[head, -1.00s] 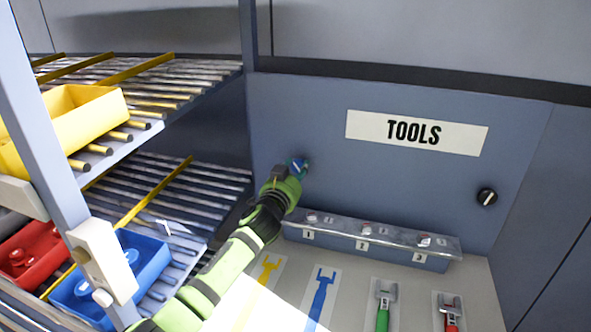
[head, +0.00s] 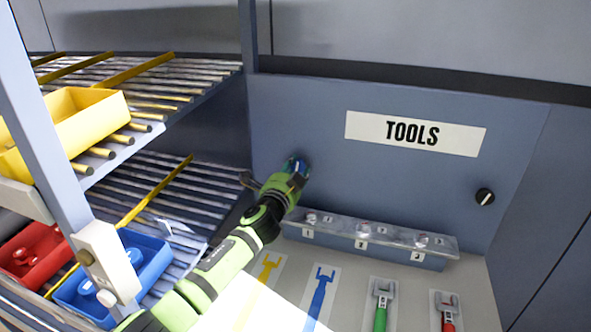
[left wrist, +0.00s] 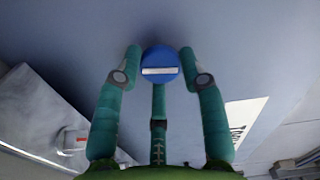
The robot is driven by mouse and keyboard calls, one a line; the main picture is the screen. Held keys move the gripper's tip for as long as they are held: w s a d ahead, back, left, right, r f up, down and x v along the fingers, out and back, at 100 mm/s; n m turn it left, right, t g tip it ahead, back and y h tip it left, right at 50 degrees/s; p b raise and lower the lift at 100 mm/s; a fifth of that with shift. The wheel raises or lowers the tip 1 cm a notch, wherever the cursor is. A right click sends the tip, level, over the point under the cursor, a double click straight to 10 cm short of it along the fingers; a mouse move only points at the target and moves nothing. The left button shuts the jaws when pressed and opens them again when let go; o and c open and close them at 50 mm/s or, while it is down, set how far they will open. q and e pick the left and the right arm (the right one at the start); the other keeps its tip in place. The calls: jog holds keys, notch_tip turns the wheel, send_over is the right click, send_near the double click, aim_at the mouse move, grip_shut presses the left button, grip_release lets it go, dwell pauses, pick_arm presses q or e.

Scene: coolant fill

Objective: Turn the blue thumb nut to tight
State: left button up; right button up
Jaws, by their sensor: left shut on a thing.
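The blue thumb nut (left wrist: 160,58) is on the blue-grey panel, seen face-on in the left wrist view with a white bar across it, level in that picture. In the head view only a little blue of the nut (head: 297,163) shows past my fingers. My left gripper (left wrist: 160,66) has one finger on each side of the nut and is shut on it. In the head view my left gripper (head: 289,177) reaches the panel from the lower left. I do not see my right gripper.
A TOOLS label (head: 415,132) and a black knob (head: 485,197) are on the panel to the right. A ledge with numbered buttons (head: 365,240) lies just below. Wrenches, including a green one (head: 382,305), lie underneath. A rack with a yellow bin (head: 75,130) stands left.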

pick_arm(q)
jog(key=shift+a+f+m, duration=0.1)
jog(key=shift+a+m, duration=0.1)
jog(key=shift+m, duration=0.2)
jog(key=o, duration=1.1)
jog(key=shift+w, duration=0.1)
jog(key=v, duration=1.2)
